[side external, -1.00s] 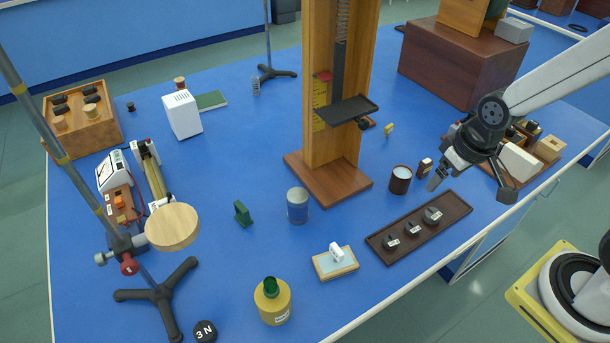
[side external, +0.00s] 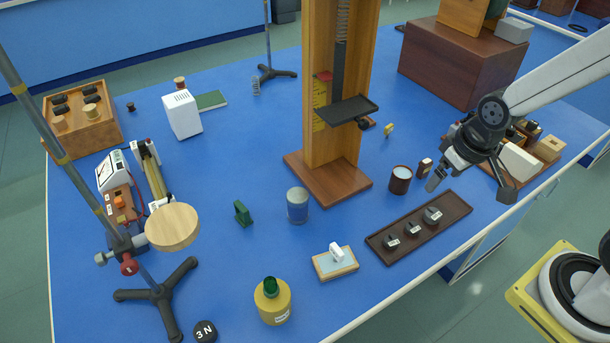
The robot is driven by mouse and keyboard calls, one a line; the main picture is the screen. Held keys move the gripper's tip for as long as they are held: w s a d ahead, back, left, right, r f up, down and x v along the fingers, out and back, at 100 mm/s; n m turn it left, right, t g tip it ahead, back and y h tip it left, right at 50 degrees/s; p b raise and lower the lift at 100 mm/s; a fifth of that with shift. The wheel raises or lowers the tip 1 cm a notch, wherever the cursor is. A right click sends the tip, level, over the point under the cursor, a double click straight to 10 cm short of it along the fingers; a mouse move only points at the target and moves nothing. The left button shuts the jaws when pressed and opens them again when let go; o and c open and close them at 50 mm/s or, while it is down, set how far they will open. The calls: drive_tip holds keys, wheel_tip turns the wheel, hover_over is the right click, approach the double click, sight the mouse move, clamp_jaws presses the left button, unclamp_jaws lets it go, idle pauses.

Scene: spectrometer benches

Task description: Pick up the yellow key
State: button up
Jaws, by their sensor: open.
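A small yellow object (side external: 389,129), which looks like the yellow key, stands on the blue bench to the right of the wooden column. It is too small to make out its details. My gripper (side external: 470,186) is open and points down over the right side of the bench, near the end of the dark tray. It is to the right of the yellow object and nearer the front, well apart from it. Nothing shows between its fingers.
A brown cup (side external: 400,181) and a small dark red box (side external: 424,167) stand between my gripper and the yellow object. A dark tray (side external: 384,254) with 3 weights lies in front. The wooden column (side external: 318,185) rises left of the yellow object. A brown chest (side external: 440,70) stands behind.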

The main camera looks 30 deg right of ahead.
drive_tip(key=w+d+f+m+y, duration=0.1)
drive_tip(key=w+f+m+y, duration=0.35)
drive_tip(key=w+m, duration=0.55)
drive_tip(key=m+t+h, duration=0.2)
drive_tip(key=m+t, duration=0.9)
drive_tip(key=m, duration=1.3)
approach(391, 129)
drive_tip(key=x, duration=0.3)
drive_tip(key=shift+r, duration=0.15)
drive_tip(key=shift+w, duration=0.1)
drive_tip(key=shift+x, duration=1.2)
